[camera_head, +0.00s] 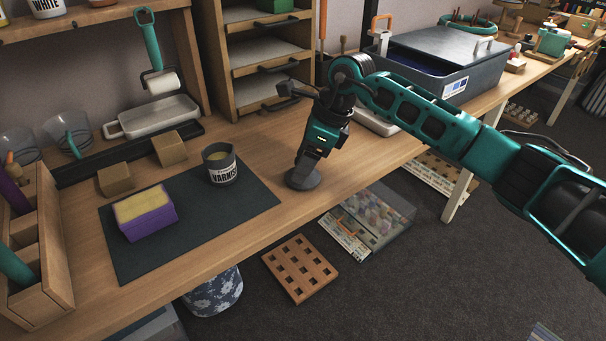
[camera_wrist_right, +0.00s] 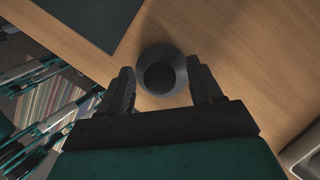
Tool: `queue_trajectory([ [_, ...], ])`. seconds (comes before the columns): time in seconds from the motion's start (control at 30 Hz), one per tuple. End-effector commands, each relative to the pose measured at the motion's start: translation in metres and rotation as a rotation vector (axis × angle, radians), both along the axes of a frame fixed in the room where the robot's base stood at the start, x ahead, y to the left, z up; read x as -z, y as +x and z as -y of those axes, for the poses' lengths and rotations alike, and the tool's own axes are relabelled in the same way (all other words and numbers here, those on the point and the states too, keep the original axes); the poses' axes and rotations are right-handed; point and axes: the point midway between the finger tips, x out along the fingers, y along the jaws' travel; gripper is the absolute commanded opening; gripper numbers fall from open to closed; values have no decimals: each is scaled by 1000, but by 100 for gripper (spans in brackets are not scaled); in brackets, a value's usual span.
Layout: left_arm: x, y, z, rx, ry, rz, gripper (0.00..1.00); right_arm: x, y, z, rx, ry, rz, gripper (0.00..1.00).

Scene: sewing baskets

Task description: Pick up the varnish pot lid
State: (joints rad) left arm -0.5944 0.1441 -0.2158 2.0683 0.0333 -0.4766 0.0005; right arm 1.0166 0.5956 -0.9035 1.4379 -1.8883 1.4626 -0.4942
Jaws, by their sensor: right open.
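The varnish pot lid (camera_head: 303,179) is a dark grey disc on the wooden bench, right of the dark mat. In the right wrist view the lid (camera_wrist_right: 160,53) shows as a round grey disc with a darker round middle. My right gripper (camera_head: 302,163) points down right above the lid. In the wrist view its two fingers (camera_wrist_right: 160,85) stand apart, one on each side of the lid's middle; I cannot tell whether they touch it. The varnish pot (camera_head: 222,168) stands uncovered on the mat, with yellowish content. My left gripper is not in view.
The dark mat (camera_head: 255,197) also holds a purple block with a yellow top (camera_head: 145,212). Two cardboard-coloured blocks (camera_head: 169,148) sit behind it. A wooden caddy (camera_head: 45,250) stands at left, a grey bin (camera_head: 430,62) at right. The bench's front edge is close to the lid.

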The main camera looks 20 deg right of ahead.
Motion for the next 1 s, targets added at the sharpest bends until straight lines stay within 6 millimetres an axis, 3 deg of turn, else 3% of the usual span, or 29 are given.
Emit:
queue_trajectory([
  [0.27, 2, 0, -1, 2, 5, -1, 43, 7, 2, -3, -1, 1, 1, 65],
  [0.87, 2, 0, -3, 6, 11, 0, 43, 7, 2, -3, -1, 0, 2, 8],
  [1.0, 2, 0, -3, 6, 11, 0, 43, 7, 2, -3, -1, 0, 2, 6],
])
